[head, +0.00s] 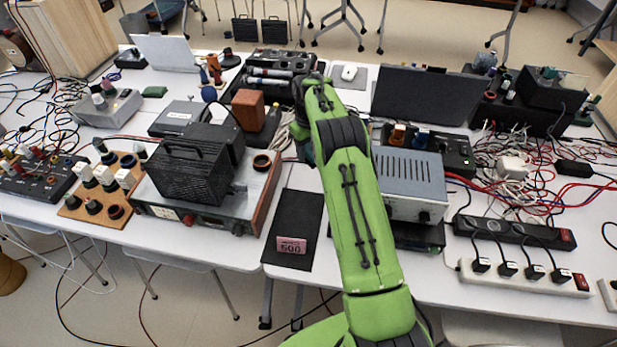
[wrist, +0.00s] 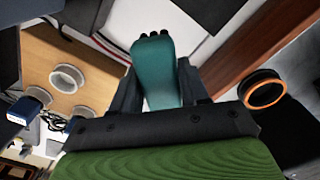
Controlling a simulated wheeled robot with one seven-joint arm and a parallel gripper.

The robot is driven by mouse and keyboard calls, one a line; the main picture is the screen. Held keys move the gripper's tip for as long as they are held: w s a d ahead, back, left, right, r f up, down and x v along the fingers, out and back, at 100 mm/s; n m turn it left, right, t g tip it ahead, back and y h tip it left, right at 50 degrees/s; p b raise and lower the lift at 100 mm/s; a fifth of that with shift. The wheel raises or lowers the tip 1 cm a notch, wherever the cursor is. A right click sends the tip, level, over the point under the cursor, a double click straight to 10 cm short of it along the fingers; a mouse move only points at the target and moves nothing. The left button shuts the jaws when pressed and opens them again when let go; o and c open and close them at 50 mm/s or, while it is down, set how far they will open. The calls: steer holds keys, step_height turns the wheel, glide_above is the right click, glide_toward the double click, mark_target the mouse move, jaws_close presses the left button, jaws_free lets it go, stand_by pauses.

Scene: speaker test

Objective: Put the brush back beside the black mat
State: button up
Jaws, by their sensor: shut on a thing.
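My gripper (wrist: 158,88) is shut on a teal, smooth-looking thing (wrist: 156,66) with dark tips at its far end, which I take to be the brush. It sits between the two dark fingers in the wrist view. In the head view my green arm reaches over the table and mostly hides the gripper and the brush. The black mat (head: 298,208) lies at the table's front edge, just left of my arm. A pink block marked 500 (head: 291,246) lies on its near part.
A device with wooden sides (head: 262,205) carries a black box (head: 190,170) left of the mat. A grey-blue power unit (head: 410,180) stands right of my arm. Power strips (head: 525,278) and tangled cables fill the right side. A narrow bare table strip borders the mat.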

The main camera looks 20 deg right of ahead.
mark_target(309, 177)
step_height(309, 177, down, 8)
steer(key=shift+f+b, duration=0.1)
steer(key=shift+b, duration=0.7)
steer(key=o, duration=1.1)
